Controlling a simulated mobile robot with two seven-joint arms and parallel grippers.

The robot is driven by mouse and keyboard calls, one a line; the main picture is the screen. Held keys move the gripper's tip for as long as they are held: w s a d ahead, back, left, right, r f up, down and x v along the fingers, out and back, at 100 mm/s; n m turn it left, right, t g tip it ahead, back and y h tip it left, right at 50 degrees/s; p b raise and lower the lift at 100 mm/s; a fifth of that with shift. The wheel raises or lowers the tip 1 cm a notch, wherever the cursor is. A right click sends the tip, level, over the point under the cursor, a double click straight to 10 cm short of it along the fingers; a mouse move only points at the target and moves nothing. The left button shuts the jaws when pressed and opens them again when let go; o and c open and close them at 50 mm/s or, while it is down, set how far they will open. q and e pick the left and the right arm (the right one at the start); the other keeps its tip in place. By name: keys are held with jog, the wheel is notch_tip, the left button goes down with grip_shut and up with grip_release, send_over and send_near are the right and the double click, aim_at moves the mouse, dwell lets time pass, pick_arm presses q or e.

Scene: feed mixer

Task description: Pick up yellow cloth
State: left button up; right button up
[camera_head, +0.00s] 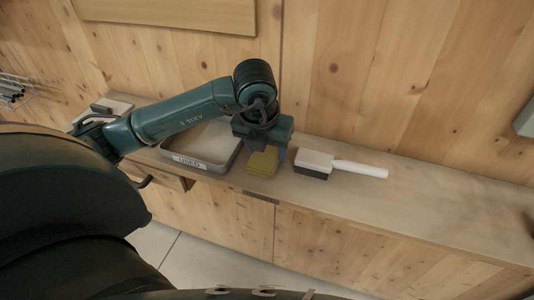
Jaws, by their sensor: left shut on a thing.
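The yellow cloth (262,164) lies folded near the front of the wooden counter, between a tray and a brush. My left gripper (267,148) points down right at the cloth and is shut on it. The upper part of the cloth is hidden by the gripper. I cannot tell whether the cloth is clear of the counter. My right gripper is not in view.
A grey tray (181,160) labelled "USED" stands just left of the cloth. A brush with a white handle (360,169) lies to the right. The counter (440,200) is clear further right. A wooden wall (380,80) rises behind.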

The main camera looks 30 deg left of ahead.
aim_at(266, 153)
pick_arm(q)
jog(key=shift+c, duration=0.4)
notch_tip(266, 153, up, 10)
jog(key=o, duration=0.4)
jog(key=shift+c, duration=1.4)
